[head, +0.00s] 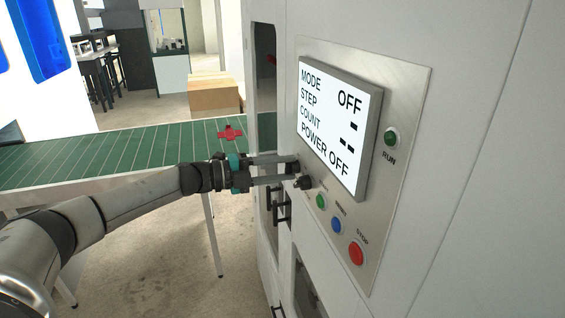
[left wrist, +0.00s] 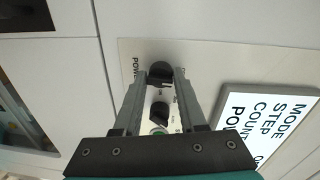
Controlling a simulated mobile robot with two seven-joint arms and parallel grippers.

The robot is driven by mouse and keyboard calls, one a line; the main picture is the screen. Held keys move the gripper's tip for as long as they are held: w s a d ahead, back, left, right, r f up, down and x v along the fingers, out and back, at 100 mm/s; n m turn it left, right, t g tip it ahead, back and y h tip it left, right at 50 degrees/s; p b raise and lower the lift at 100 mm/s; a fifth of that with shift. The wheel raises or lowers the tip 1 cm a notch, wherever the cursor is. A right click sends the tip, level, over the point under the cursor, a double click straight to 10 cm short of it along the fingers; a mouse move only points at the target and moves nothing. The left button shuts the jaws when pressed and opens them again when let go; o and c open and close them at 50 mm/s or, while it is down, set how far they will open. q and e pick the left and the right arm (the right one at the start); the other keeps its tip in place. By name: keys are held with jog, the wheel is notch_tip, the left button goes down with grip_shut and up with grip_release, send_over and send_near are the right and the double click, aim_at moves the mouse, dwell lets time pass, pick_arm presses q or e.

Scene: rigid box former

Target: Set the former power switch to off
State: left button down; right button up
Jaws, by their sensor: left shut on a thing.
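The former power switch is a black rotary knob (left wrist: 160,71) on the metal control panel, beside a "POW..." label in the left wrist view. My left gripper (head: 296,171) reaches the left edge of the panel, and its two fingers are shut on this knob, one on each side. In the head view the fingertips mostly hide the knob. The display (head: 340,125) on the panel reads MODE OFF and POWER OFF, with dashes for step and count. My right gripper is not in view.
A second black knob (head: 303,183) sits close beside the fingers. A green conveyor (head: 100,155) lies behind my arm.

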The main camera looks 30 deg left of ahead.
pick_arm(q)
jog(key=shift+w+r+n, duration=0.1)
jog(key=shift+r+n, duration=0.1)
jog(key=shift+n, duration=0.4)
jog(key=c, duration=0.5)
grip_release()
jog(key=shift+f, duration=0.1)
jog(key=shift+a+f, duration=0.1)
jog(key=shift+p+v, duration=0.75)
jog(key=shift+v, duration=6.9)
